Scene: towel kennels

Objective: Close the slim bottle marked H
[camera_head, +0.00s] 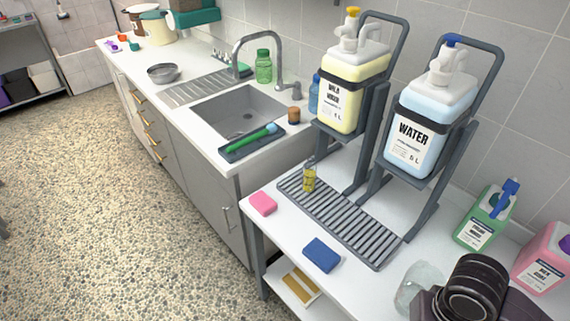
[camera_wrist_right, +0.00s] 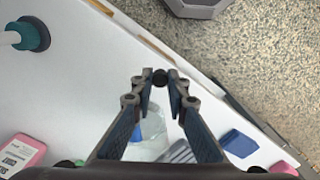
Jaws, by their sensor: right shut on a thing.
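A small slim bottle (camera_head: 309,176) with yellow contents stands upright on the grey slatted drain grate in the head view. Its marking is too small to read, and I cannot tell whether its top is capped. My right gripper (camera_wrist_right: 160,80) is shut on a small dark round thing (camera_wrist_right: 160,77) that looks like a cap, seen between its fingertips in the wrist view. In the head view only my dark right wrist shows at the lower right; the fingertips are hidden. My left gripper is not in view.
A clear jar (camera_head: 418,286) stands beside my right wrist. A green bottle (camera_head: 483,217) and a pink bottle (camera_head: 546,260) stand at the right. Two large canisters (camera_head: 352,85) (camera_head: 428,120) sit in racks behind the grate (camera_head: 377,255). Blue (camera_head: 322,254) and pink (camera_head: 263,203) sponges lie in front.

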